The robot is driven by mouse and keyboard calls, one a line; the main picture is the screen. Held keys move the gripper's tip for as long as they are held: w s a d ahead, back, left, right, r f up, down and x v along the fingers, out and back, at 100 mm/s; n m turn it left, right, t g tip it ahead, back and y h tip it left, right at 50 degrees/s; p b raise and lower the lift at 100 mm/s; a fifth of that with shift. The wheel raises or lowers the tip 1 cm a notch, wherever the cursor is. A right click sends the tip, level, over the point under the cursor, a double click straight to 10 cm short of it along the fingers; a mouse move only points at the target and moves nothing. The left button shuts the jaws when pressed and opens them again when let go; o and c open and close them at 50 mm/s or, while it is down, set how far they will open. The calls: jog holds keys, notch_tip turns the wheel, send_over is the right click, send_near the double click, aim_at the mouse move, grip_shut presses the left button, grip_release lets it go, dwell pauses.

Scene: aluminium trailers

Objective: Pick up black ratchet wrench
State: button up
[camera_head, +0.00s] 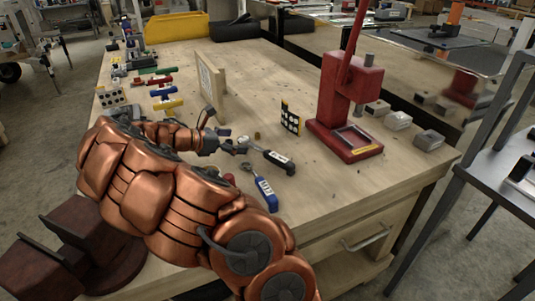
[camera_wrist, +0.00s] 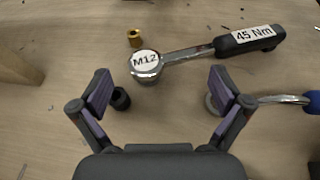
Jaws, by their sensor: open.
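The black ratchet wrench (camera_wrist: 245,39) lies flat on the wooden workbench. In the wrist view its round head, labelled M12, is ahead of my gripper (camera_wrist: 166,100), and its black handle with a "45 Nm" label points to the upper right. In the head view the wrench (camera_head: 278,158) lies just right of my gripper (camera_head: 229,141). My gripper is open and empty, its two fingers apart on either side below the wrench head. A blue-handled wrench (camera_head: 265,192) lies nearer the bench's front; its metal shaft (camera_wrist: 282,100) reaches close to the right finger.
A small brass piece (camera_wrist: 134,38) stands by the wrench head. A red press (camera_head: 343,105) stands to the right, with a dotted board (camera_head: 290,116) beside it. A wooden upright panel (camera_head: 211,87) is behind my gripper. Coloured parts (camera_head: 165,90) lie at the left.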

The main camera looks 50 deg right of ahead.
jog(key=shift+x, duration=1.1)
jog(key=shift+c, duration=0.2)
grip_shut()
